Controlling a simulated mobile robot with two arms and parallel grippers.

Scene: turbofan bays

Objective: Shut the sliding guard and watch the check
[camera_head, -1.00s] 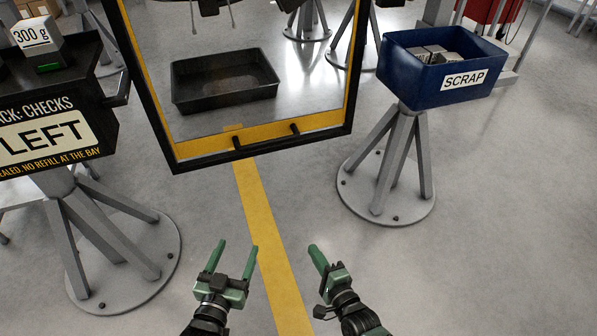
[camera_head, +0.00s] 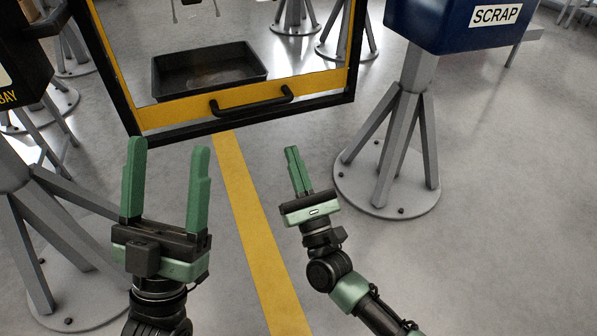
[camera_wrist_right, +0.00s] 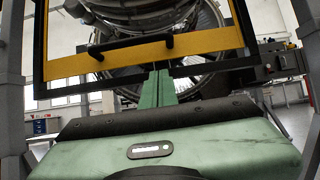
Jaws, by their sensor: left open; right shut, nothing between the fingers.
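The sliding guard (camera_head: 168,117) is a clear panel in a black frame with a yellow lower band and a black bar handle (camera_head: 252,103). It stands ahead of both grippers in the head view. The guard (camera_wrist_right: 75,67) and its handle (camera_wrist_right: 131,46) also show in the right wrist view, beyond the fingertips. My left gripper (camera_head: 168,165) is open and empty, below the guard's lower left part. My right gripper (camera_head: 293,150) is shut and empty, below and right of the handle. It appears apart from the handle. The right fingers (camera_wrist_right: 157,80) also show together in the wrist view.
A black tray (camera_head: 160,88) shows through the panel. A blue scrap bin (camera_head: 430,30) stands on a grey pedestal (camera_head: 405,130) at the right. Another pedestal (camera_head: 15,170) stands at the left. A yellow floor line (camera_head: 245,190) runs between the arms over open floor.

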